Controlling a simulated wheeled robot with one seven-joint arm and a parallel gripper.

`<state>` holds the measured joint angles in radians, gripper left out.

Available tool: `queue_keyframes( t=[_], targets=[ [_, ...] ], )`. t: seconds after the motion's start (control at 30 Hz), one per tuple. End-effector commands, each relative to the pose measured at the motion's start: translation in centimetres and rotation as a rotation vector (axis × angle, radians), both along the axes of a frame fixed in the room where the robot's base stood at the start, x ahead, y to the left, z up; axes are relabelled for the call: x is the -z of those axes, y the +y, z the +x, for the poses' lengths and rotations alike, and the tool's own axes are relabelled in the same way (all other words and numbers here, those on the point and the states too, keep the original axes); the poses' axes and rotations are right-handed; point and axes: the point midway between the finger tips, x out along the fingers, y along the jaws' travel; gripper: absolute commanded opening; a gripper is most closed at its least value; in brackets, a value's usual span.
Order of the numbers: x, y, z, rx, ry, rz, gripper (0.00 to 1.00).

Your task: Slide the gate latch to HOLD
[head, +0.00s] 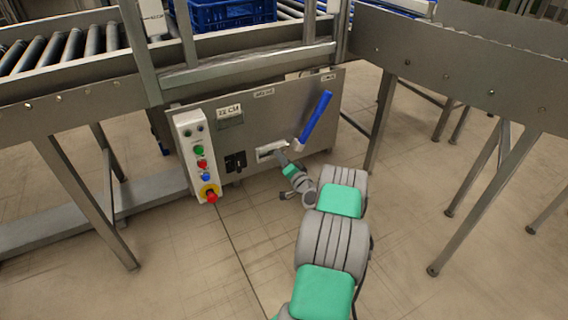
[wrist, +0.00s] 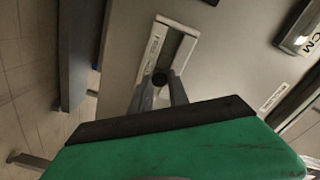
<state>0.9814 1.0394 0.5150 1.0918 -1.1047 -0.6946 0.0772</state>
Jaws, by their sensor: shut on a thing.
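The gate latch is a dark round knob (wrist: 159,79) in a pale-framed slot plate (wrist: 180,42) on the grey control panel. In the head view the slot plate (head: 266,149) sits low on the panel, left of the blue lever's foot. My gripper (wrist: 161,88) is shut on the knob, with one grey finger on each side of it. In the head view my gripper (head: 279,156) reaches the plate from below right and hides the knob. The knob is near the lower end of the visible slot in the wrist view. The lettering on the plate is too small to read.
A blue lever (head: 316,120) rises just right of the latch. A white button box (head: 194,150) with a red stop knob (head: 210,195) and a black switch block (head: 235,162) are to the left. A display (head: 230,113) is above. Conveyor legs (head: 380,120) flank the panel.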

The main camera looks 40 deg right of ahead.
Motion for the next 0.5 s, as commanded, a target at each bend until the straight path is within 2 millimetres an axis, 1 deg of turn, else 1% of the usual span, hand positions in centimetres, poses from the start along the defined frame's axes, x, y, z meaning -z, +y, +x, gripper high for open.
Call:
queue_keyframes(
  t=[0.03, 0.1, 0.3, 0.33, 0.5],
  targets=[
    [0.31, 0.2, 0.4, -0.012, -0.001, -0.002, 0.0],
    [0.08, 0.4, 0.64, -0.019, 0.0, -0.002, 0.0],
    [-0.09, 0.28, 0.59, -0.015, 0.0, -0.004, 0.0],
    [-0.1, 0.25, 0.58, -0.015, 0.0, -0.004, 0.23],
    [-0.04, 0.37, 0.6, -0.017, 0.0, -0.002, 0.36]
  ],
)
